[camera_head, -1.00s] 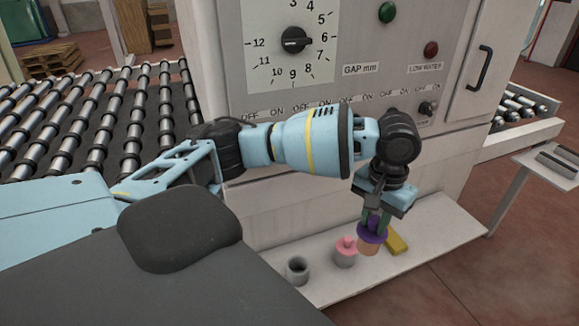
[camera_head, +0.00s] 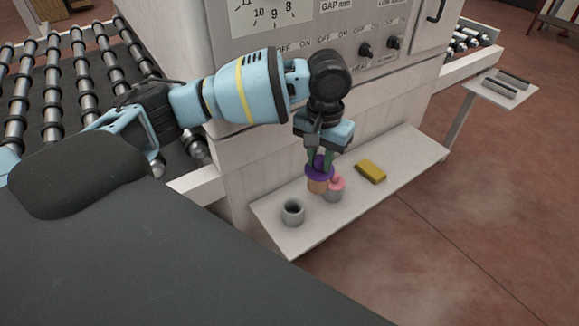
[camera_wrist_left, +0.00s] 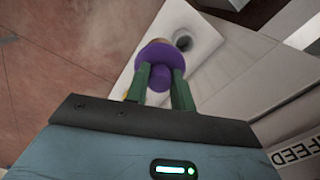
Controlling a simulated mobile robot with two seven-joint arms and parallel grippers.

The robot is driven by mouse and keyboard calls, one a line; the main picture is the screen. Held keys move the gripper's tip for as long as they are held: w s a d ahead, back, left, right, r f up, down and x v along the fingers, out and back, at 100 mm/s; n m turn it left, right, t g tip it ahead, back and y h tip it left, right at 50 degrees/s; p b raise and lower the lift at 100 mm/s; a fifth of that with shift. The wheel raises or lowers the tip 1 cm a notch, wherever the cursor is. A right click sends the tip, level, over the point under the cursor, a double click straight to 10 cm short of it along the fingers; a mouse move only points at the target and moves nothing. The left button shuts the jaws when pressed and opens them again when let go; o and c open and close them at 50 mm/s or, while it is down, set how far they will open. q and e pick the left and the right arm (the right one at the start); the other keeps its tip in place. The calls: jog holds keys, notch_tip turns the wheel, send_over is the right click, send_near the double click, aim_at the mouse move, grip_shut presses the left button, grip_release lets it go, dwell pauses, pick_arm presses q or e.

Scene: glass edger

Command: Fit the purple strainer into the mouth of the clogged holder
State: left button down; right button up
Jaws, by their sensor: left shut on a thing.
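My left gripper (camera_head: 320,163) points down over the shelf. Its green fingers are shut on the purple strainer (camera_head: 319,173), which has a purple flange and knob and a tan lower body. In the left wrist view the purple strainer (camera_wrist_left: 158,57) sits between the fingers (camera_wrist_left: 161,88), its flange hiding most of the tan part. An open grey holder (camera_head: 292,212) stands on the shelf, left of and nearer than the strainer; its dark mouth also shows in the wrist view (camera_wrist_left: 183,42). A second grey holder (camera_head: 333,194), with a pink knobbed piece (camera_head: 337,182) in it, is partly hidden behind the strainer.
The pale shelf (camera_head: 395,165) juts from the machine front (camera_head: 285,150). A yellow block (camera_head: 371,172) lies on it, right of the holders. Control knobs (camera_head: 365,50) are above. A roller conveyor (camera_head: 75,95) is at left and a small side table (camera_head: 500,88) at right.

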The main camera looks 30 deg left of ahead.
pick_arm(q)
jog(key=w+a+f, duration=0.2)
jog(key=a+f, duration=0.6)
jog(key=f, duration=0.1)
pick_arm(e)
jog(key=shift+w, duration=0.1)
pick_arm(q)
jog(key=shift+f, duration=0.1)
notch_tip(320, 180, down, 6)
jog(key=shift+r, duration=0.1)
pick_arm(e)
jog(key=shift+s+f, duration=0.35)
jog(key=shift+s, duration=0.05)
jog(key=shift+w+r, duration=0.45)
dwell(1.4)
